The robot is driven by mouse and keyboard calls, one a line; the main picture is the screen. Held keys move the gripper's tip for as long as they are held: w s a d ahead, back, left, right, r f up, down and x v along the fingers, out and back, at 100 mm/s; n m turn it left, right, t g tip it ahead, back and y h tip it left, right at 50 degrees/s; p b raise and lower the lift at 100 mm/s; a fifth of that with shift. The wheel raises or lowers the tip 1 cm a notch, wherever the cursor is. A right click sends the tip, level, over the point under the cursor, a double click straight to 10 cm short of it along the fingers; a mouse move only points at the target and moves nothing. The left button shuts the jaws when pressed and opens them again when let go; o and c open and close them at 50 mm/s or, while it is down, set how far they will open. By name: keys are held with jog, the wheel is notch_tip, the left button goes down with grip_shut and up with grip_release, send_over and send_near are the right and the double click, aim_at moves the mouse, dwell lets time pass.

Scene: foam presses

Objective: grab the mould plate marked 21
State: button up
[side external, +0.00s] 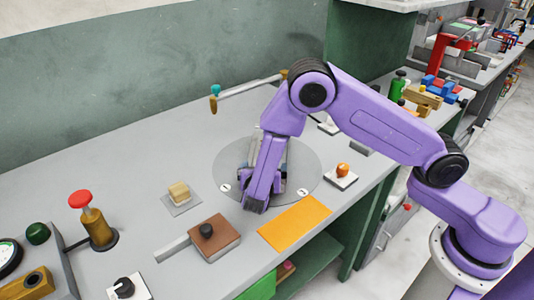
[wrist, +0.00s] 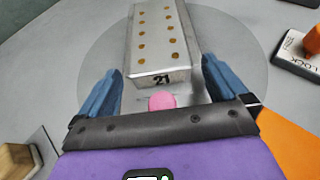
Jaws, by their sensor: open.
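The mould plate marked 21 (wrist: 158,48) is a pale metal block with rows of orange-brown holes in its top. Its black number faces me in the wrist view, and its far end is cut off by the picture edge. It rests on a round grey disc (side external: 300,172). My gripper (wrist: 163,68) is open, with one blue-grey finger to the left and one to the right of the plate's near end. Nothing is clearly held. In the side view my gripper (side external: 258,203) is low over the disc and largely hides the plate.
A pink rounded piece (wrist: 162,101) shows between the plate and my gripper. An orange sheet (side external: 295,222) and a brown pad with a black knob (side external: 214,240) lie near the front. An orange knob on a white base (side external: 342,173) stands right, a wooden block (side external: 179,192) left.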

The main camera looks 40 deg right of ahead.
jog(key=shift+w+d+f, duration=0.25)
jog(key=shift+w+d, duration=0.15)
jog(key=shift+w, duration=0.05)
jog(key=c, duration=1.5)
jog(key=shift+r, duration=0.15)
